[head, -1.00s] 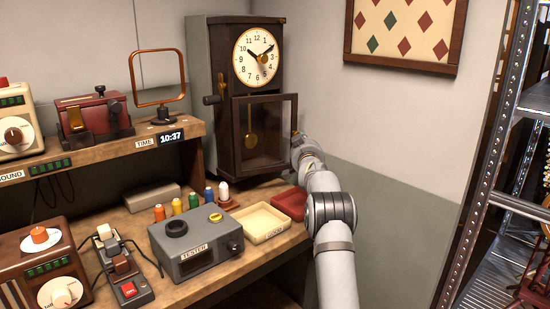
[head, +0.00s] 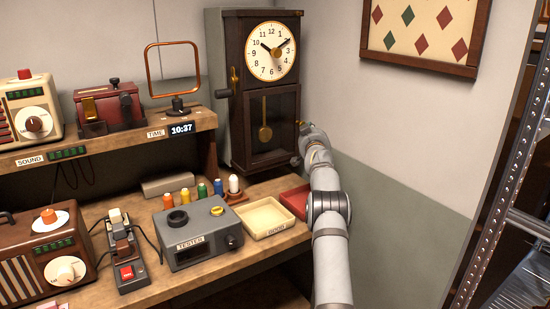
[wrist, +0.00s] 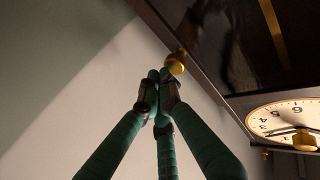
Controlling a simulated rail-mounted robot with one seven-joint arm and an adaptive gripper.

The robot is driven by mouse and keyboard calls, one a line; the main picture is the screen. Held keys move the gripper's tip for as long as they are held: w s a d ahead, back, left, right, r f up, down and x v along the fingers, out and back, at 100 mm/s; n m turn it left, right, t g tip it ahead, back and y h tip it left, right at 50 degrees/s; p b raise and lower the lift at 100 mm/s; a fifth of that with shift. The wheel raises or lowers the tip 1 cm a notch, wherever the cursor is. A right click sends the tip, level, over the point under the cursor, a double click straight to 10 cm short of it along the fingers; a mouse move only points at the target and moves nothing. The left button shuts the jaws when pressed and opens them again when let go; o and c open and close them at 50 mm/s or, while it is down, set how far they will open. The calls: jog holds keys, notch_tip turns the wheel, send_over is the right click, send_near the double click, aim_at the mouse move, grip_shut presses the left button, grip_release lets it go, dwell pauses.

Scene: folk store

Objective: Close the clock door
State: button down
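The tall dark wooden clock (head: 236,130) stands on the bench against the back wall, with a white dial (head: 270,51). Its glazed lower door (head: 285,103) looks flush with the case in the head view, with the gold pendulum (head: 265,132) behind the glass; a small gap cannot be ruled out. My gripper (wrist: 160,78) has its green fingers together, with no object seen between them. Its tips are beside the brass knob (wrist: 177,62) at the door's edge; contact is unclear. In the head view the gripper is at the door's right edge, its fingers mostly hidden.
A cream tray (head: 287,229) and a red tray (head: 297,196) lie below the clock near my arm. A grey tester (head: 200,257) and several thread spools (head: 202,189) stand left of them. A metal shelf post (head: 505,190) rises at right. Bare wall lies behind my arm.

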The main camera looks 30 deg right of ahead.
jog(key=shift+w+a+r, duration=0.1)
jog(key=shift+w+r, duration=0.1)
jog(key=shift+r, duration=0.05)
jog(key=shift+a, duration=0.1)
dwell(0.3)
jog(key=s+b, duration=1)
jog(key=s, duration=0.4)
jog(key=shift+s+a+f, duration=0.15)
jog(key=shift+f, duration=0.15)
jog(key=w+p, duration=0.9)
jog(key=w, duration=0.5)
jog(key=shift+d, duration=0.4)
